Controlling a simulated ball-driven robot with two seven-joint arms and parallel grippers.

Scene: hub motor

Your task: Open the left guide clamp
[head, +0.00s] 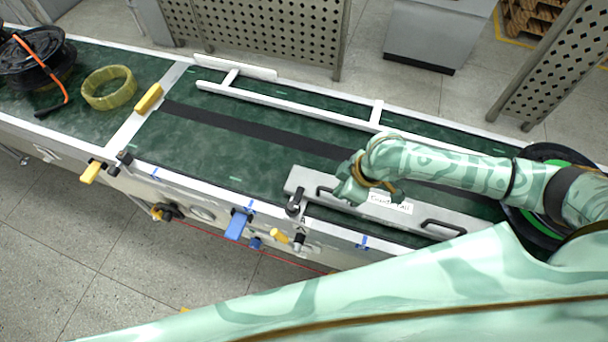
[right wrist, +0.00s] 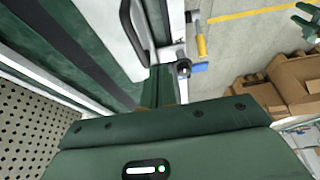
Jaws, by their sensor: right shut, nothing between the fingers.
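A light grey guide rail piece (head: 300,178) with a white label and two black handles lies along the near side of the green conveyor. A small dark-and-metal clamp (head: 296,204), marked A, sits at its left end, with a yellow handle (head: 280,236) below it. The clamp (right wrist: 183,68) and yellow handle (right wrist: 201,46) also show in the right wrist view. My right gripper (head: 350,188) is shut and empty, over the rail just right of the clamp; its fingers (right wrist: 160,85) show near a black handle (right wrist: 133,30). A green hand-like part, probably my left gripper (right wrist: 308,22), shows small at upper right.
A blue clamp part (head: 237,224) hangs on the conveyor's near edge. A yellow ring (head: 108,88) and a black spool (head: 35,55) with an orange cable lie at far left. White rails (head: 290,105) run along the far side. Cardboard boxes (right wrist: 290,85) stand beyond.

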